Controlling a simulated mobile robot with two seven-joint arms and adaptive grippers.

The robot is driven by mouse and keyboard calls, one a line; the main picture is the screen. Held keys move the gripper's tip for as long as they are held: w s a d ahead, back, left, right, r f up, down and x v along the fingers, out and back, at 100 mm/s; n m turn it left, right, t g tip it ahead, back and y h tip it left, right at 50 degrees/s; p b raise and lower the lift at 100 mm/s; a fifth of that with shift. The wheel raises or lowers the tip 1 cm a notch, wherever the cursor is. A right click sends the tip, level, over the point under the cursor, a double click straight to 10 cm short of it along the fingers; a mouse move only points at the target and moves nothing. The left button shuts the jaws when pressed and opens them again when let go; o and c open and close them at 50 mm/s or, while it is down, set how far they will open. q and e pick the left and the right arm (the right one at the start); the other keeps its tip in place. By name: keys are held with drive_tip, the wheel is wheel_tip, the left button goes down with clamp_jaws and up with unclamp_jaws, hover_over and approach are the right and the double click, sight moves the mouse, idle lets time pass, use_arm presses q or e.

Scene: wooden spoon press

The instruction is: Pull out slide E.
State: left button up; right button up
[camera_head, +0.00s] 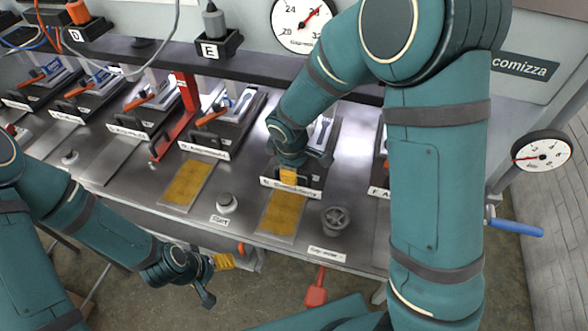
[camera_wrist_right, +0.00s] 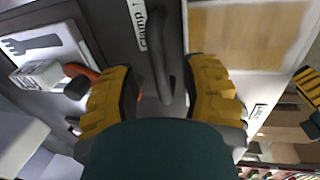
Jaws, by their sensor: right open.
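Station E's slide is taken to be the one behind the white label (camera_head: 291,188), which is only partly readable; my right arm covers much of it. My right gripper (camera_head: 289,176) is at its front, with a yellow finger showing. In the right wrist view the yellow fingers (camera_wrist_right: 165,95) are apart, on either side of a dark curved handle (camera_wrist_right: 161,60). Whether they touch it cannot be told. A white label (camera_wrist_right: 139,22) sits beside the handle. My left gripper (camera_head: 212,268) hangs near the bench's front edge, away from the slides; its opening is unclear.
Yellow-brown plates (camera_head: 279,213) lie on the bench front, with a start button (camera_head: 227,202) and a dark round knob (camera_head: 336,219) nearby. A red upright bracket (camera_head: 184,110) stands between stations to the left. Several similar slide stations line the left.

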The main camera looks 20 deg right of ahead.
drive_tip(key=shift+f, duration=0.35)
clamp_jaws()
drive_tip(key=shift+s+a, duration=0.1)
